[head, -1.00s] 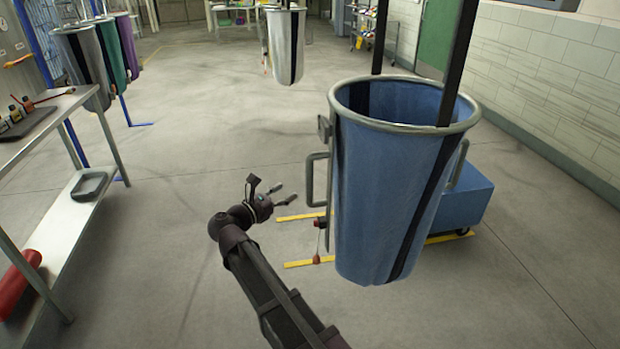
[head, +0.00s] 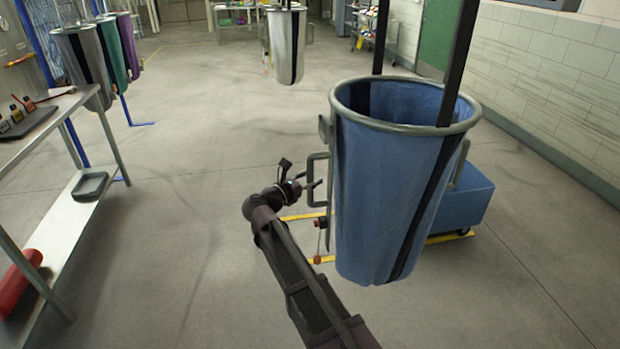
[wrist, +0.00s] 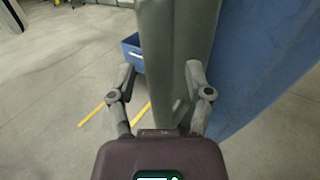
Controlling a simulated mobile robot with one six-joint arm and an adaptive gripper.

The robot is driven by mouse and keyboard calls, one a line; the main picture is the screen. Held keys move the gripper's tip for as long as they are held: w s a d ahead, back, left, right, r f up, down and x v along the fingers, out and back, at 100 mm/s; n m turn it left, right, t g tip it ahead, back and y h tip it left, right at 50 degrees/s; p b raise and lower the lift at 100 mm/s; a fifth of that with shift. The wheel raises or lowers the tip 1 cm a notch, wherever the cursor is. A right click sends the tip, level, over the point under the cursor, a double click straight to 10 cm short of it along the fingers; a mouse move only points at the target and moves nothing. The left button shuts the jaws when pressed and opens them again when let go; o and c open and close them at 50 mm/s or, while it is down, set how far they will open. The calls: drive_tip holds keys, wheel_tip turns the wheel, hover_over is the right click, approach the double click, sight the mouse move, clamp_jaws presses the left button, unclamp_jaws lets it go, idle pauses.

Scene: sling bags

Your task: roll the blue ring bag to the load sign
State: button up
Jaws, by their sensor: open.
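The blue ring bag (head: 385,190) hangs from black straps at the right of the head view, its grey ring open at the top and a dark stripe down its side. It fills the right of the wrist view (wrist: 265,70). A grey handle (head: 310,162) stands out from its left side. In the wrist view the handle (wrist: 178,50) is a wide upright bar between the fingers. My gripper (head: 312,184) is open, with one finger on each side of the bar in the wrist view (wrist: 160,72); contact cannot be told. I cannot make out a load sign.
A blue wheeled cart (head: 470,200) stands behind the bag, near yellow floor lines (head: 300,216). A grey shelf table (head: 75,205) is at left. Other hanging bags are at the back left, and a white bag (head: 287,48) hangs farther back. The middle floor is clear.

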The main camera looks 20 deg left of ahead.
clamp_jaws()
drive_tip(key=w+a, duration=0.1)
drive_tip(key=w, duration=0.2)
drive_tip(key=w+a, duration=0.1)
drive_tip(key=shift+w+a, duration=0.15)
drive_tip(key=shift+a, duration=0.15)
unclamp_jaws()
idle(0.3)
drive_tip(key=v, duration=1.2)
